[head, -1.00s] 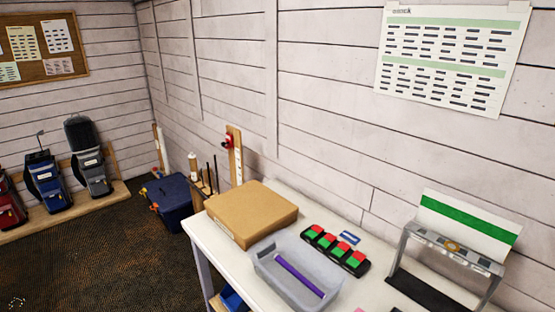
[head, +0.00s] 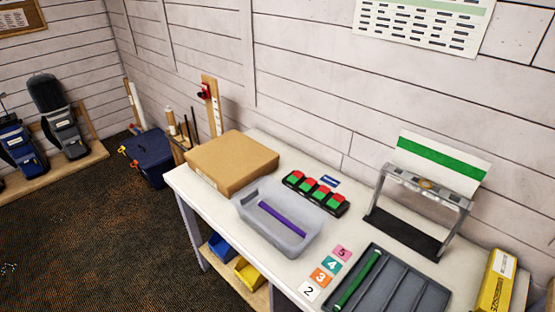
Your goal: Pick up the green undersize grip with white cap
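A green grip (head: 358,280) lies lengthwise in the leftmost slot of a dark grey slotted tray (head: 427,300) at the front right of the white table. Its near end is close to the bottom of the picture, and a white cap cannot be made out clearly. A purple grip (head: 282,219) lies in a translucent grey bin (head: 262,241) to the left. Neither of my grippers is in view.
Number cards (head: 321,277) lie left of the tray. A cardboard box (head: 232,162), a red-and-green block set (head: 315,194), a metal stand (head: 425,184) and a yellow box (head: 496,281) stand on the table. Blue (head: 221,247) and yellow (head: 250,273) bins sit on the shelf below.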

